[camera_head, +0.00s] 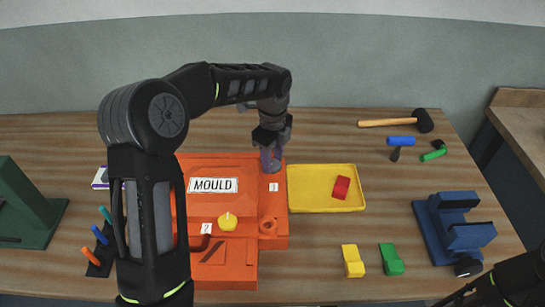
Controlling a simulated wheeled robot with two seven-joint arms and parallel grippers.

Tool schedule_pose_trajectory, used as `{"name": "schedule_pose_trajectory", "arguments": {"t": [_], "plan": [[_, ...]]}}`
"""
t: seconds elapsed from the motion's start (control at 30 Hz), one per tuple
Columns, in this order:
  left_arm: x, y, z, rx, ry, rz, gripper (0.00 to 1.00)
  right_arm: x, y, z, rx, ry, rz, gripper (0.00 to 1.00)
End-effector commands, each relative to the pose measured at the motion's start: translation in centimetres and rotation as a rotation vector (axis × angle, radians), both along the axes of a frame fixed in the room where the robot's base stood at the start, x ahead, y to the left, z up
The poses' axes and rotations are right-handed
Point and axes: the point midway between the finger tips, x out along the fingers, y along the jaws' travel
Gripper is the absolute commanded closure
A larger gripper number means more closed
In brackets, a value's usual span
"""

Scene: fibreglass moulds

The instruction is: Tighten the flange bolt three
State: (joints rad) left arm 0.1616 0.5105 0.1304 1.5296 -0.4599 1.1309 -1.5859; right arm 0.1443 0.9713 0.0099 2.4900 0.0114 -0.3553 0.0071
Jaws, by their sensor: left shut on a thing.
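The orange mould (219,272) lies on the bench with a white MOULD plate. A label reading 3 (273,187) is near its back right corner. My left gripper (270,158) points down at that corner, just behind the label. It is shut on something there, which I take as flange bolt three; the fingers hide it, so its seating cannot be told. A yellow knob (228,221) stands beside a label reading 2 (206,229). An orange round boss (267,226) is at the mould's right side. Only part of my right arm shows at the lower right.
A yellow tray (315,203) with a red block (341,187) stands right of the mould. A mallet (392,122), a blue vise (456,229), a yellow block (353,261) and a green block (391,259) lie further right. My left arm covers the mould's left side.

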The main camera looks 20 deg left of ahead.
Motion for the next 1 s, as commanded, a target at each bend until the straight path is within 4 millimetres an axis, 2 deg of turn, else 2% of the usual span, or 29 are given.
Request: {"name": "schedule_pose_trajectory", "arguments": {"t": [0.33, 0.83, 0.87, 1.0], "plan": [[0.12, -0.03, 0.12, -0.001, -0.004, -0.169, 1.00, -0.04, -0.03, 0.34, -0.001, 0.001, -0.001, 0.38], [0.12, -0.03, 0.09, -0.001, -0.003, -0.193, 1.00, -0.05, -0.03, 0.36, -0.001, 0.001, -0.001, 0.38], [0.12, -0.03, 0.09, -0.001, -0.003, -0.193, 0.58, -0.05, -0.03, 0.36, -0.001, 0.001, -0.001, 0.38], [0.10, -0.03, 0.07, 0.000, -0.002, -0.193, 0.46, -0.05, -0.03, 0.36, -0.001, 0.001, -0.001, 0.38]]}}
